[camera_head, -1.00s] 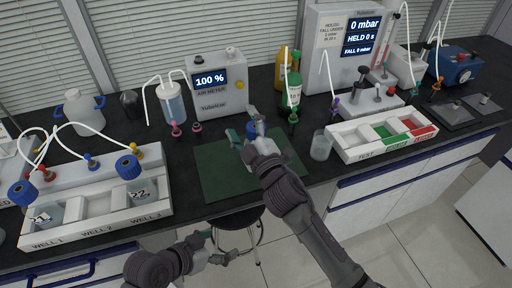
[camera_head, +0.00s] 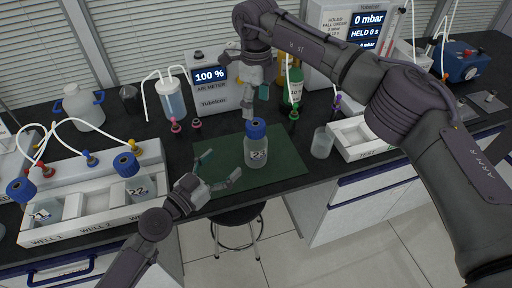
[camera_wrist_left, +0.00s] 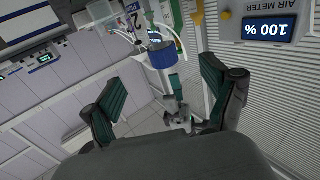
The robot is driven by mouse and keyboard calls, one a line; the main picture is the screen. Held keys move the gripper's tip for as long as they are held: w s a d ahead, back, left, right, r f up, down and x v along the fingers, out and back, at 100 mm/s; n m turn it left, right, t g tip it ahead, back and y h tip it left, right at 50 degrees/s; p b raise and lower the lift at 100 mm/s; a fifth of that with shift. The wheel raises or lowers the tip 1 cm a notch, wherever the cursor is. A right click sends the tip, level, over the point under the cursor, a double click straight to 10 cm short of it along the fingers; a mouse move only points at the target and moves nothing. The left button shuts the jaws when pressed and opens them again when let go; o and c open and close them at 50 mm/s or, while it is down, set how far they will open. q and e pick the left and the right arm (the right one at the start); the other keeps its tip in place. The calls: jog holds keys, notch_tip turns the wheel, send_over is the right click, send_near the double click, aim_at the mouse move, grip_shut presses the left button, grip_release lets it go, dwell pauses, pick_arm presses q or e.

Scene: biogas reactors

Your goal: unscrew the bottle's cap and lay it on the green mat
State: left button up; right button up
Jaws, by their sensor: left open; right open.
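A clear bottle (camera_head: 257,155) with a numbered label stands upright on the green mat (camera_head: 215,150). Its blue cap (camera_head: 257,129) sits on its neck. My left gripper (camera_head: 220,166) is open over the mat, left of the bottle and apart from it, its fingers toward it. My right gripper (camera_head: 256,103) is open and empty, above and behind the cap, pointing down. In the left wrist view, which is turned over, the cap (camera_wrist_left: 160,57) shows beyond and between my open left fingers (camera_wrist_left: 160,100).
A white well rack (camera_head: 95,215) with blue-capped bottles is at left. A beaker (camera_head: 322,143) and a white sorting tray (camera_head: 350,140) are right of the mat. The air meter (camera_head: 212,85) and a green bottle (camera_head: 293,88) stand behind. My right arm covers the right side.

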aim_at(251, 138)
pick_arm(q)
jog(key=x, duration=1.3)
jog(key=shift+w+d, duration=0.25)
grip_shut()
